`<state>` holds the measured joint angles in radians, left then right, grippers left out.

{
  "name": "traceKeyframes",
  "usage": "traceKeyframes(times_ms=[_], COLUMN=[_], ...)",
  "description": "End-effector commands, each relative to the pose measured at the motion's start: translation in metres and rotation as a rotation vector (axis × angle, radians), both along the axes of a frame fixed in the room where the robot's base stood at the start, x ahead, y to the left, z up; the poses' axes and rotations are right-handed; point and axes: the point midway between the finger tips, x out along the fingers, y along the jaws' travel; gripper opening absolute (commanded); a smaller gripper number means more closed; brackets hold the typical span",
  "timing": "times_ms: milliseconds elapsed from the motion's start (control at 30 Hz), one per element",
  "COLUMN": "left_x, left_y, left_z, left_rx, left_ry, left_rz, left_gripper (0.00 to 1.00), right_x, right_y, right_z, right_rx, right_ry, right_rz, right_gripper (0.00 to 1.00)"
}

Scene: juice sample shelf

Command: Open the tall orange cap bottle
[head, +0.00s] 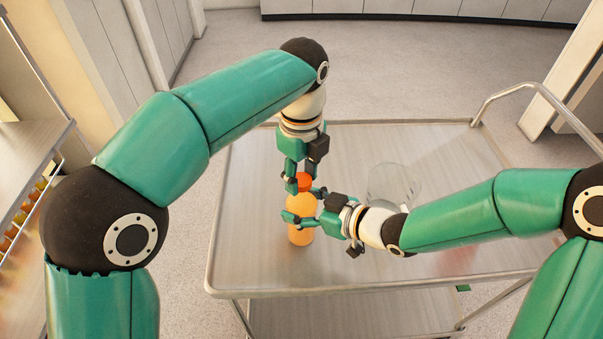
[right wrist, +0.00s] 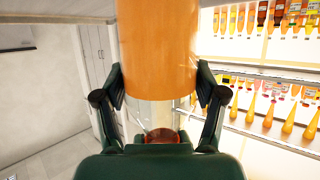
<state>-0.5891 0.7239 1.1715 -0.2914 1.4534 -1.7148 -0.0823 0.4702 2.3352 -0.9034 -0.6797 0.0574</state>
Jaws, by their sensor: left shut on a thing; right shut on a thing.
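The tall bottle (head: 301,236) holds orange juice and stands upright on the metal cart top. Its orange cap (head: 304,181) is at the top. My left gripper (head: 298,183) comes down from above and is shut on the cap. My right gripper (head: 301,207) reaches in from the right and is shut around the upper body of the bottle. In the right wrist view the bottle (right wrist: 158,50) fills the middle between the two fingers (right wrist: 160,92). A clear part of the bottle and a reddish piece show there, partly hidden by the gripper.
A clear glass beaker (head: 393,184) stands on the cart (head: 255,270) behind my right forearm. The cart has a raised rim and a handle rail (head: 540,90) at the right. Shelves of juice bottles (right wrist: 265,112) show in the right wrist view. The cart's front left is clear.

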Motion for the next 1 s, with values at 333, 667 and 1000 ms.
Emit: traceKeyframes(times_ms=[333, 667, 1000], left_x=[-0.0002, -0.0001, 0.0004], left_y=[-0.0006, -0.0011, -0.0011], left_z=[0.0006, 0.0012, 0.0017], left_rx=[0.0, 0.0, -0.001], left_ry=[-0.001, -0.001, -0.001], left_rz=[0.776, 1.519, 2.284], left_gripper=[0.0, 0.0, 0.0], right_x=[0.0001, -0.0001, -0.0004], right_y=[0.0002, 0.0005, 0.0008], right_z=[0.0002, 0.0003, 0.0003], right_rx=[0.0, 0.0, 0.0], right_ry=[-0.001, -0.002, -0.002], right_rz=[0.0, 0.002, 0.003], right_gripper=[0.0, 0.0, 0.0])
